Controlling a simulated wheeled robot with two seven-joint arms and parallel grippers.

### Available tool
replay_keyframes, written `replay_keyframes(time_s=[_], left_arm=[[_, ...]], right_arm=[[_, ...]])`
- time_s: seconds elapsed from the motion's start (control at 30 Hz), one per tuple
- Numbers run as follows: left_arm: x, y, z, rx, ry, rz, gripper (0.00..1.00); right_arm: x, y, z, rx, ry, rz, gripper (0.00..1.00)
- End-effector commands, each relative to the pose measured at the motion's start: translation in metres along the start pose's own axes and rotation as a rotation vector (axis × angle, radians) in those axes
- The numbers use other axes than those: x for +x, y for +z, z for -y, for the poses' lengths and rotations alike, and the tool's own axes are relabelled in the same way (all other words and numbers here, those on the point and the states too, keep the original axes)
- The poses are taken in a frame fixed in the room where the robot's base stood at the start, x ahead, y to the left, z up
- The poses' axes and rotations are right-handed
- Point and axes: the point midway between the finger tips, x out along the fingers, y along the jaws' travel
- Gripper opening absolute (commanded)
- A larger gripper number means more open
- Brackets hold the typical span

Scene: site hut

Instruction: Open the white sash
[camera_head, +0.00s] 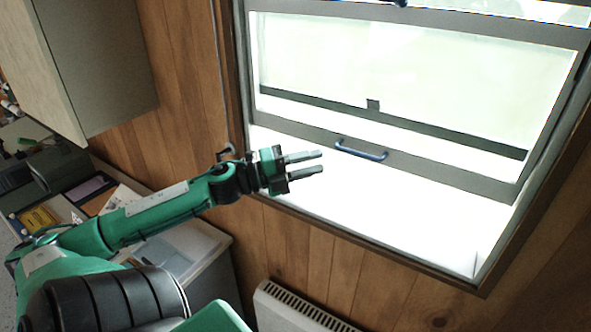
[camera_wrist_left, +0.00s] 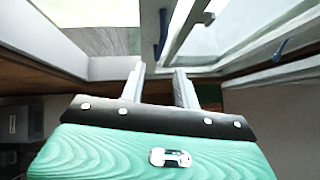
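The white sash (camera_head: 440,172) is a framed glass pane in the window, looking grey against the bright light. A dark blue bar handle (camera_head: 361,150) is fixed to its bottom rail. The bottom rail stands above the bright white sill area (camera_head: 400,215), with a gap between them. My left gripper (camera_head: 322,161) is left of the handle in the head view, its two fingers apart with nothing between them. In the left wrist view my left gripper (camera_wrist_left: 160,75) also shows parted, empty fingers, with a blue handle (camera_wrist_left: 162,35) beyond them. My right gripper is out of view.
A brown window frame (camera_head: 350,253) surrounds the opening on a wood-panelled wall (camera_head: 180,75). A cabinet (camera_head: 100,70) hangs upper left. A cluttered counter (camera_head: 195,250) is below my left arm, and a white heater (camera_head: 290,310) stands under the window.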

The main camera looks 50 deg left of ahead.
Motion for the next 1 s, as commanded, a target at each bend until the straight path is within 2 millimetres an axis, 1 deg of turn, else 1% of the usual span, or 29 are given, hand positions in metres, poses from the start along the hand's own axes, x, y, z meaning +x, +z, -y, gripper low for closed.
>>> replay_keyframes(time_s=[0.13,0.33,0.5,1.0], left_arm=[[-0.017,0.000,-0.003,-0.002,0.002,0.002,0.32],[-0.030,0.000,-0.001,-0.001,0.001,0.001,0.32],[-0.033,0.000,0.000,0.000,0.001,0.001,0.32],[-0.033,0.000,0.000,0.000,0.001,0.001,0.32]], right_arm=[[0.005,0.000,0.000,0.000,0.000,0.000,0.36],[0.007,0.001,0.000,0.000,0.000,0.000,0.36],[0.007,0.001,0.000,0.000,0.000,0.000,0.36],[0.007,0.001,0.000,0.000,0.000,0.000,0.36]])
